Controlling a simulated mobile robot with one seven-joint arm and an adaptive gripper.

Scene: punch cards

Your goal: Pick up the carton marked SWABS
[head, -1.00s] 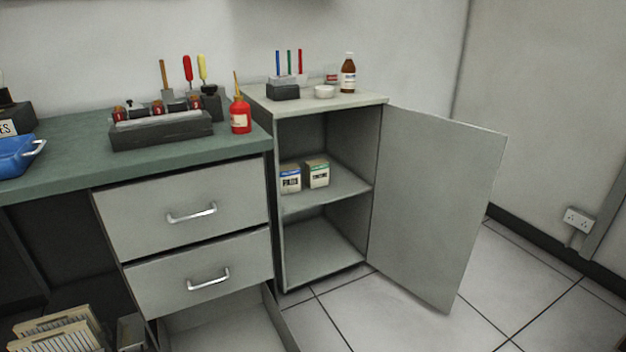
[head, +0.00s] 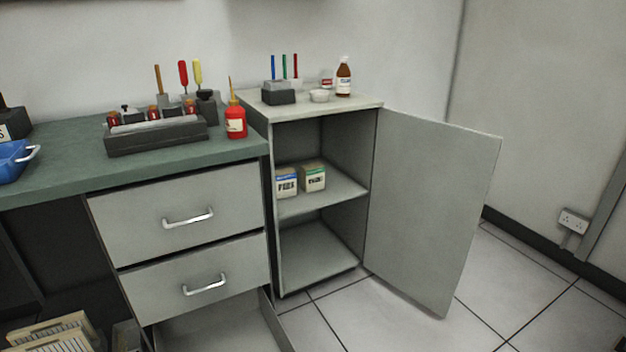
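Two small cartons stand side by side on the middle shelf of the open grey cabinet (head: 320,240). The left carton (head: 286,184) has a blue band at its top. The right carton (head: 313,177) has a green band. Each has dark lettering on a pale front, too small and blurred to read surely, so I cannot tell whether either is marked SWABS. My gripper is not in view.
The cabinet door (head: 435,210) stands wide open to the right. A red bottle (head: 236,121) stands on the green bench (head: 60,155) to the left. A brown bottle (head: 343,78) stands on the cabinet top. A lower drawer (head: 225,325) is pulled out. Tiled floor is clear at right.

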